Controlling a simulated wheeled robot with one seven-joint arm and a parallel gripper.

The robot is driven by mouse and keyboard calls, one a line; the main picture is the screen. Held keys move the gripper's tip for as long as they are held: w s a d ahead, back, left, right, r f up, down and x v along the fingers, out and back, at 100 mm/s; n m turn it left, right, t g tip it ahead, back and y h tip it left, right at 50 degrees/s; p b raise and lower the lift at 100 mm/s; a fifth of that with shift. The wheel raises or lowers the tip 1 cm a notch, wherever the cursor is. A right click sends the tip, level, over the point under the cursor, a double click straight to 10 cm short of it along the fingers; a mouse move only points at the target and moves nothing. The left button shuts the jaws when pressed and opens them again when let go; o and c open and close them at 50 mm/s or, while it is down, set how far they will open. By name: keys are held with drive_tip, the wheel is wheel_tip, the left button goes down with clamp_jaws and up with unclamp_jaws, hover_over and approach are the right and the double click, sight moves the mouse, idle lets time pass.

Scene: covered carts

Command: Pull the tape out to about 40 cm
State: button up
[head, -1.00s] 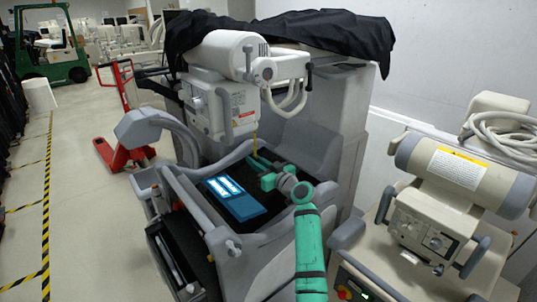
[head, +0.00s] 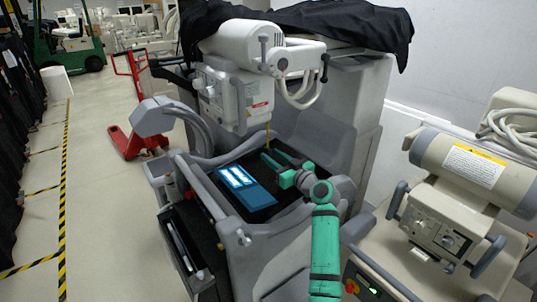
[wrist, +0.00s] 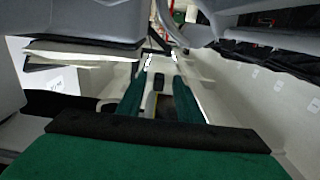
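The tape (head: 268,136) is a thin yellow strip. In the head view it hangs straight down from under the white and grey machine head (head: 222,98). Its lower end is close to my fingertips, and I cannot tell whether it lies between them. My gripper (head: 271,153) is green and open, its two fingers apart, over the dark top of the cart beside the blue and white panel. In the wrist view my gripper (wrist: 158,100) also shows open, with a narrow yellowish strip and dark shapes seen between the fingers. I cannot tell if that strip is the tape.
The cart's grey rim (head: 205,190) and raised back surround my gripper. The blue panel (head: 244,186) lies left of it. A second beige machine (head: 450,205) stands close on the right. Open floor (head: 105,220) is at left, with a red pallet jack (head: 135,142) behind.

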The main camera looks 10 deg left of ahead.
drive_tip(key=v, duration=0.7)
drive_tip(key=shift+s+d, duration=0.2)
